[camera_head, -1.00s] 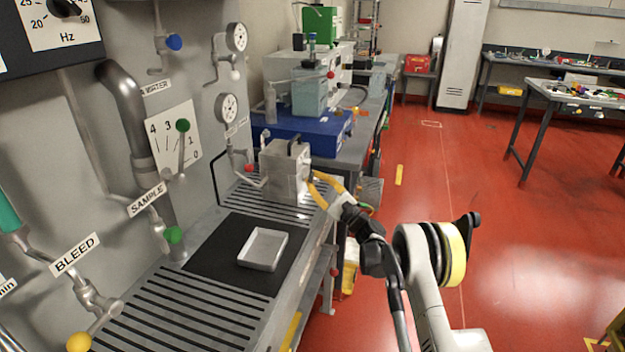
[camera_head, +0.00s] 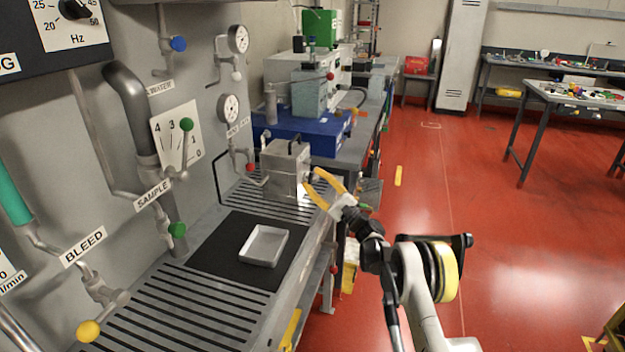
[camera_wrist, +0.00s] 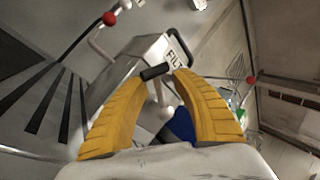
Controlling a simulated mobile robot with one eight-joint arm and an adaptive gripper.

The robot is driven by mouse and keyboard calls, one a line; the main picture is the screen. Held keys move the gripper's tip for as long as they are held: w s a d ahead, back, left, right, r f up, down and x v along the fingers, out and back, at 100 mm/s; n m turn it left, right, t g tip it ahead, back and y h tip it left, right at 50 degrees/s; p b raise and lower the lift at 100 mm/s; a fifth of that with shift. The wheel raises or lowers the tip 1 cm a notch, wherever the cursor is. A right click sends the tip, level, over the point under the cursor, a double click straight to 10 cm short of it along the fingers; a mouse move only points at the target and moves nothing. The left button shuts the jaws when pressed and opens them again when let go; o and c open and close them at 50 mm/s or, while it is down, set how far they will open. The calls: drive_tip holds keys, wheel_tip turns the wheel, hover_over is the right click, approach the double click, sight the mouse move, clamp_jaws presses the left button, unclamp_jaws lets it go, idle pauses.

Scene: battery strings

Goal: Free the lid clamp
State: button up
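A grey metal filter box (camera_head: 286,168) with a dark carrying handle on top stands at the far end of the slatted bench. In the wrist view the box (camera_wrist: 125,72) shows part of a "FILT" label. A clamp lever with a black grip (camera_wrist: 155,72) shows at its near side, with a pale rounded part (camera_wrist: 164,107) below. My gripper (camera_head: 312,179) has yellow fingers, which are apart beside the box's right side. In the wrist view, the black grip is close to the left fingertip; whether they touch is unclear. Whether the clamp is latched cannot be told.
A shallow white tray (camera_head: 264,246) lies on a black mat (camera_head: 215,262) on the bench. Pipes and valves line the left panel, including a green-knobbed lever (camera_head: 186,125). A blue unit (camera_head: 305,134) stands behind the box.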

drive_tip(key=v, duration=0.7)
drive_tip(key=shift+f, duration=0.15)
drive_tip(key=shift+s+d, duration=0.1)
drive_tip(key=shift+d, duration=0.05)
